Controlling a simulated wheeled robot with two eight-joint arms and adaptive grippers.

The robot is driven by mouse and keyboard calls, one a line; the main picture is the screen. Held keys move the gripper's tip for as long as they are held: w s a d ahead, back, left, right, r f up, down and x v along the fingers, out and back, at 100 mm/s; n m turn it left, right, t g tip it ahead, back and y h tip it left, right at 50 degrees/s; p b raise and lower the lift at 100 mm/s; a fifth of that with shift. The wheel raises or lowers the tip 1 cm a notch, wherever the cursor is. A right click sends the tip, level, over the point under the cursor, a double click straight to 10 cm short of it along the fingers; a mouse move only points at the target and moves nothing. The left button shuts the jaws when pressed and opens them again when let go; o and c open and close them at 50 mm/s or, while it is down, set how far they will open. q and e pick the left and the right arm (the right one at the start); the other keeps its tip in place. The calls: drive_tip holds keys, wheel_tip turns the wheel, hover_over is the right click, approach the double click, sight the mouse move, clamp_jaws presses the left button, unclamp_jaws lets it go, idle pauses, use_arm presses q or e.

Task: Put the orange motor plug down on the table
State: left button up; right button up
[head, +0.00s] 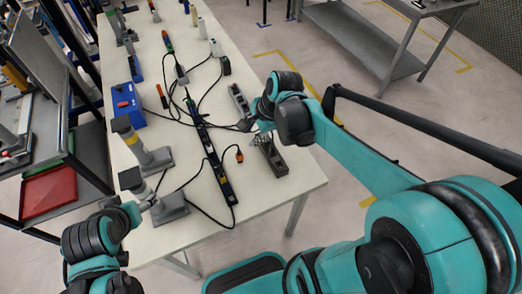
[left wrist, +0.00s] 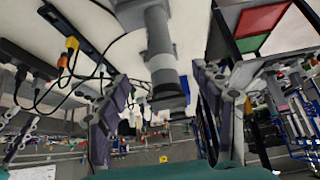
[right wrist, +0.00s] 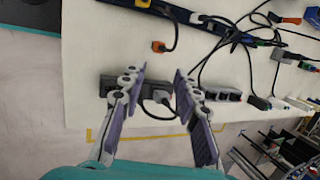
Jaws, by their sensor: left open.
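The orange motor plug (head: 239,156) lies on the table (head: 205,240) at the end of a black cable, right of the long black power strip (head: 220,180). It also shows in the right wrist view (right wrist: 158,46), beyond the fingertips. My right gripper (head: 258,137) is above a dark socket block (head: 272,160) at the table's right edge. In the right wrist view its fingers (right wrist: 159,75) are apart, with a grey plug and cable (right wrist: 158,108) seen between them, no clear contact. My left gripper (head: 146,203) is open beside a grey post stand (head: 170,208).
A second post stand (head: 155,160) and a blue box (head: 128,104) stand on the table's left side. Cables cross the middle. A red tray (head: 48,192) lies on the shelf at left. Bare tabletop shows at the front right.

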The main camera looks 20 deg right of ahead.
drive_tip(key=s+r+n+t+h, duration=0.2)
drive_tip(key=s+n, duration=0.8)
drive_tip(key=n, duration=0.7)
drive_tip(key=shift+s+a+r+t+h, duration=0.15)
drive_tip(key=shift+s+t+h, duration=0.15)
drive_tip(key=shift+t, duration=0.6)
drive_tip(key=shift+f+b, duration=1.1)
drive_tip(key=shift+b, duration=0.05)
